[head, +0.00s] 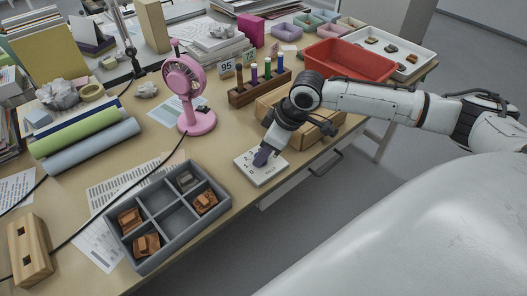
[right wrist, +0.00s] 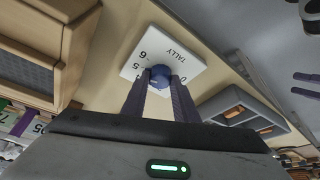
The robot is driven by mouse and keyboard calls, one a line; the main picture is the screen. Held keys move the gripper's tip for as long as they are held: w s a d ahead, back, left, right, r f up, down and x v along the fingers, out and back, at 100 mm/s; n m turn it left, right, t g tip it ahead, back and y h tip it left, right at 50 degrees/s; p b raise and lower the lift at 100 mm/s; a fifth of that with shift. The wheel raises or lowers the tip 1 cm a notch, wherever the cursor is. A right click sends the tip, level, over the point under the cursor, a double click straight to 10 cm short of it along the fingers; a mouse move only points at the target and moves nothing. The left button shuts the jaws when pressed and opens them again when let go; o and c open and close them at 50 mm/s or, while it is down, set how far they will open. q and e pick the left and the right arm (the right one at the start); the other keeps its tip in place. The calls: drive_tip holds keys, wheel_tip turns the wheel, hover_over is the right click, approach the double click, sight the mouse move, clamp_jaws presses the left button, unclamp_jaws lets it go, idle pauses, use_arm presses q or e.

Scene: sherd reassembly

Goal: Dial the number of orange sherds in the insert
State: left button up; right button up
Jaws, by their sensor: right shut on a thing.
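The grey insert (head: 180,255) lies on the desk in the head view, split into several compartments. It holds three orange-brown sherds (head: 130,220), (head: 146,244), (head: 205,202) and one grey-green sherd (head: 187,180); two middle compartments are empty. The white tally plate (head: 268,175) lies to its right near the desk edge. It shows in the right wrist view (right wrist: 188,55) with printed digits and a blue knob (right wrist: 160,75). My right gripper (right wrist: 160,88) is shut on the knob; its pointer setting cannot be read. My left gripper (right wrist: 306,85) shows at the right wrist view's edge, purple fingers apart.
A pink fan (head: 190,95) stands behind the insert. A wooden rack with pens (head: 260,90) and a cardboard-coloured box (head: 325,130) are close to my right arm. A red tray (head: 350,62) and a white tray with sherds (head: 410,62) lie at the back right.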

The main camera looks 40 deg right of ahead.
drive_tip(key=shift+r+n+g+y+p, duration=0.2)
drive_tip(key=shift+n+g+y+p, duration=0.15)
drive_tip(key=shift+n+p, duration=1.15)
drive_tip(key=shift+p, duration=0.4)
drive_tip(key=shift+w+d+f+n+g+y, duration=0.1)
drive_tip(key=shift+n+g+y, duration=0.15)
drive_tip(key=shift+n, duration=0.3)
drive_tip(key=shift+w+n+g+y, duration=0.1)
drive_tip(key=shift+n+y, duration=0.1)
drive_tip(key=shift+n, duration=0.35)
drive_tip(key=n+g, duration=0.1)
drive_tip(key=n, duration=0.2)
drive_tip(key=shift+f+n, duration=0.15)
drive_tip(key=shift+n, duration=0.15)
drive_tip(key=n+g+b, duration=0.1)
drive_tip(key=n, duration=0.1)
drive_tip(key=n+g, duration=0.1)
drive_tip(key=n, duration=0.1)
drive_tip(key=shift+w+n+y+b, duration=0.2)
drive_tip(key=shift+n+y+b, duration=0.1)
drive_tip(key=shift+n+b, duration=0.1)
drive_tip(key=o, duration=1.1)
drive_tip(key=shift+c, duration=0.2)
